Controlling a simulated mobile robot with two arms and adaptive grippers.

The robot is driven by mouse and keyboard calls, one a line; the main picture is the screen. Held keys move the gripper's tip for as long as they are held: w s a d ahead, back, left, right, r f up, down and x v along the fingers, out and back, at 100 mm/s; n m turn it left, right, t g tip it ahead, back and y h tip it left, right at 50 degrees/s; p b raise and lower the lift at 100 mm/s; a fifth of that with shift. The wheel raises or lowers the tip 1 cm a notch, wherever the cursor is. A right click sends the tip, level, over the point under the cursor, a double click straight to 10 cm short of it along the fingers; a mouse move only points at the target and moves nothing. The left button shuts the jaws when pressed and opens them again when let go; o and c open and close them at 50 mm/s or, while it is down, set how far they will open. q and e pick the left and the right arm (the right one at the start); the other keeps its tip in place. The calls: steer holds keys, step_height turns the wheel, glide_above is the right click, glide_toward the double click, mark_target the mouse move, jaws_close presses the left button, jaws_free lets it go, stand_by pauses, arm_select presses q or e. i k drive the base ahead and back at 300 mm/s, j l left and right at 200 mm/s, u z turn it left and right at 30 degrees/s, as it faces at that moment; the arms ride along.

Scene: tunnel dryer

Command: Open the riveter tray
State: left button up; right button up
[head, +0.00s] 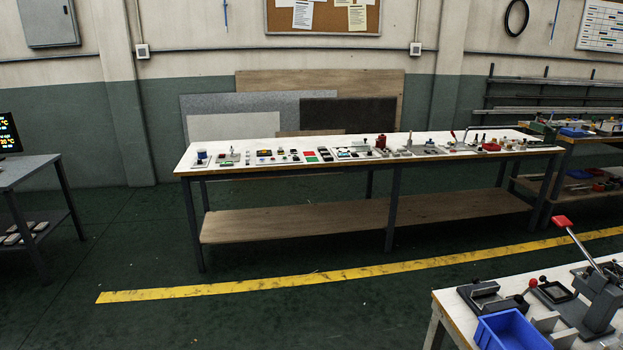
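A grey lever press (601,300) with a red-handled lever stands on the near bench at the lower right, cut by the picture edge; it may be the riveter. A dark square frame or tray (555,292) lies just left of it, with a small red knob beside it. It is too small to tell whether this is the riveter tray or whether it is open. Neither of my grippers is in view.
A blue bin (510,331) and a dark clamp-like fixture (484,291) sit on the near bench (446,306). A long white-topped table (224,170) with several small parts stands behind. A grey table (28,170) is at left. The green floor between is clear, crossed by a yellow line (300,279).

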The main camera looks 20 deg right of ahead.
mark_target(556, 291)
steer(key=i+z, duration=0.2)
steer(key=i, duration=0.35)
steer(key=i+j+z, duration=0.1)
steer(key=i+z, duration=0.15)
steer(key=i, duration=0.35)
steer(key=i+j+z, duration=0.2)
steer(key=i, duration=0.35)
steer(key=i+z, duration=0.2)
steer(key=z, duration=0.2)
steer(key=i+j+z, duration=0.1)
steer(key=i+z, duration=0.15)
steer(key=z, duration=0.15)
steer(key=i+j+z, duration=0.15)
steer(key=z, duration=0.25)
steer(key=i+j+z, duration=0.2)
steer(key=z, duration=0.25)
steer(key=i+j+z, duration=0.15)
steer(key=z, duration=0.25)
steer(key=k+j, duration=0.05)
steer(key=j, duration=0.05)
